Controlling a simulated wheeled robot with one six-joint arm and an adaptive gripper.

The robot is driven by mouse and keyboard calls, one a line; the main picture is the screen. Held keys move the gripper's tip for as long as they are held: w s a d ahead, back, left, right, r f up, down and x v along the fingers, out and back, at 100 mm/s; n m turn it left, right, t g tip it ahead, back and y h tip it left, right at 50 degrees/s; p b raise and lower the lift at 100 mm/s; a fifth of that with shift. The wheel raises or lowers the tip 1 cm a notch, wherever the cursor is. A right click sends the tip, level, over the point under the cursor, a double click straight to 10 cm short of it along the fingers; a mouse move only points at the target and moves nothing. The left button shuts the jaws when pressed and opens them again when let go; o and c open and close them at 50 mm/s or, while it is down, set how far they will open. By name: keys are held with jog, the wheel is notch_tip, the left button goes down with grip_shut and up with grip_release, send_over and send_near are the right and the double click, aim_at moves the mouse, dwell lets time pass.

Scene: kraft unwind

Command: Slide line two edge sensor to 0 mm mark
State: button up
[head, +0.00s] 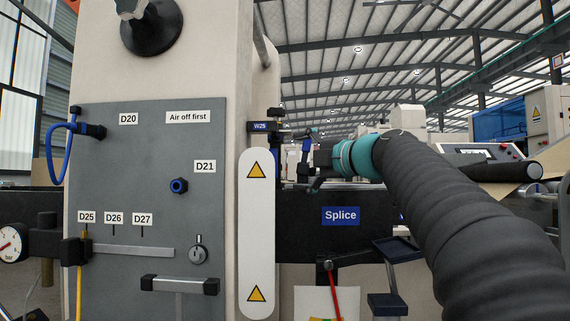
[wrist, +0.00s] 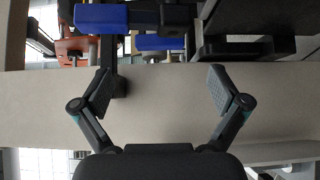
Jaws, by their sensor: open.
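My gripper (wrist: 160,84) is open and empty in the wrist view, its two fingers spread wide in front of a beige surface. A blue block (wrist: 101,17) on a dark mount is at the upper left, beyond the left finger. A second blue part (wrist: 160,43) sits behind it, near the top middle. I cannot tell which, if either, is the line two edge sensor. No 0 mm mark or scale is readable. In the head view my gripper (head: 305,168) is small and partly hidden by my arm, right of a blue W25 tag (head: 261,127).
A beige column with a grey panel (head: 150,205) fills the left, with labels, a blue hose (head: 55,150) and a gauge (head: 12,243). A white warning guard (head: 257,232) stands left of my gripper. A dark beam with a Splice sign (head: 340,216) runs below.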

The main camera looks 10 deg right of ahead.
jog(key=v, duration=0.4)
dwell(0.4)
jog(key=s+a+f+m+g+h+p, duration=0.25)
jog(key=s+f+m, duration=0.3)
jog(key=f, duration=0.45)
jog(key=s+a+f+m+g+h+p, duration=0.1)
jog(key=s+a+f+m+g+h, duration=0.15)
jog(key=s+f+m, duration=0.55)
jog(key=s+d+f+m+g+h+p, duration=0.1)
jog(key=s+f+m, duration=0.4)
jog(key=f, duration=0.7)
jog(key=s+d+f+m+g+h+p, duration=0.2)
jog(key=s+f+m, duration=0.4)
jog(key=s+f, duration=0.4)
notch_tip(320, 180, down, 3)
jog(key=shift+d+f+g+h, duration=0.1)
jog(key=shift+d+g+h, duration=0.4)
jog(key=shift+g+h, duration=0.3)
jog(key=shift+s, duration=0.1)
